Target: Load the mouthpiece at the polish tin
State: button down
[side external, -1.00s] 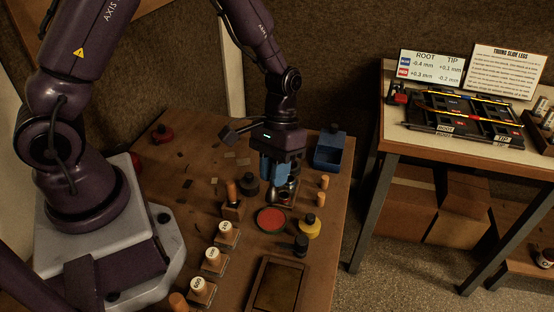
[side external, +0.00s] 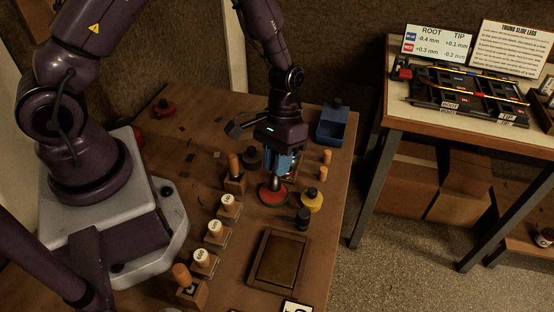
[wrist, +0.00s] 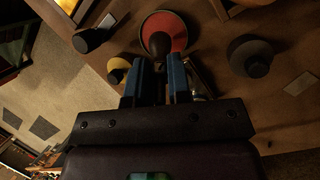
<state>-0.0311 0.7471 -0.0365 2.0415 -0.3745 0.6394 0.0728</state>
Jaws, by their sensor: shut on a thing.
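The polish tin, a round tin with a red face (side external: 273,197), sits on the brown bench; its red face and pale rim also show in the wrist view (wrist: 180,32). My gripper (side external: 276,172) has blue fingers and is directly over the tin. It is shut on a dark, rounded piece (side external: 272,187), apparently the mouthpiece, whose lower end is at the red face. In the wrist view this piece (wrist: 159,45) shows dark brown beyond the blue fingertips (wrist: 163,75). Whether it touches the polish cannot be told. Most of its upper part is hidden by the fingers.
A yellow jar (side external: 311,201) and a black jar (side external: 303,218) stand close right of the tin. A wooden-handled block (side external: 235,178) and a dark round pot (side external: 252,158) stand left.

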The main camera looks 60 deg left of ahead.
jog(key=shift+f, duration=0.6)
dwell(1.5)
jog(key=shift+r, duration=3.55)
